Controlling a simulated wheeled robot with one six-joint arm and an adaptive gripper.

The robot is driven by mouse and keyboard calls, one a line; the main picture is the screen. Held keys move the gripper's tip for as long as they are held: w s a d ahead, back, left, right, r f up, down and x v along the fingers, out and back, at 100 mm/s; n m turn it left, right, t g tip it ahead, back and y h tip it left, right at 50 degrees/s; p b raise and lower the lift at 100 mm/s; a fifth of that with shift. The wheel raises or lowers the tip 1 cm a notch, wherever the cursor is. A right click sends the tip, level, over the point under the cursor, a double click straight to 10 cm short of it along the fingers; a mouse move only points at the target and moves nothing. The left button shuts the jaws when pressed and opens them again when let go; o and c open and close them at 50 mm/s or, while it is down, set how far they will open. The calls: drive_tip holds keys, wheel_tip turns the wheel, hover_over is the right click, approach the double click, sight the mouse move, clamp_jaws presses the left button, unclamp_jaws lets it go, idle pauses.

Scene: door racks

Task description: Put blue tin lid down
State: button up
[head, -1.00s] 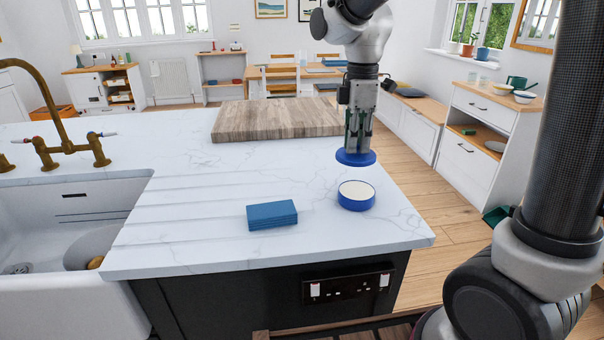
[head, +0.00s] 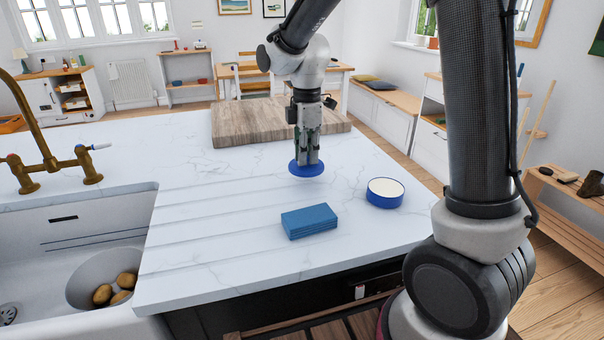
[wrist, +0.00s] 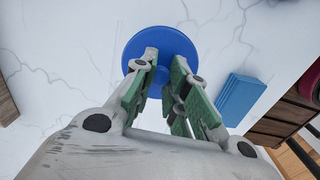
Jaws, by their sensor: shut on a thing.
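The blue tin lid (head: 306,169) is a flat round disc below my gripper (head: 307,158) in the head view. My gripper points down and is shut on the lid, near its middle. In the wrist view the lid (wrist: 160,55) shows beyond the fingertips (wrist: 160,72), over the white marble. The lid looks close to the worktop; I cannot tell whether it touches. The open blue tin (head: 385,193), with pale contents, stands on the worktop to the right of the lid and nearer the camera.
A blue block (head: 309,221) lies on the worktop (head: 225,250) in front of the lid. A wooden board (head: 235,122) lies behind my gripper. The sink (head: 60,240), with a bowl of potatoes (head: 118,288), is at the left. Marble left of the lid is bare.

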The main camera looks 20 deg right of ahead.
sight(307, 183)
drive_tip(key=shift+f, duration=2.55)
drive_tip(key=shift+f, duration=0.15)
drive_tip(key=o, duration=0.8)
drive_tip(key=shift+c, duration=0.2)
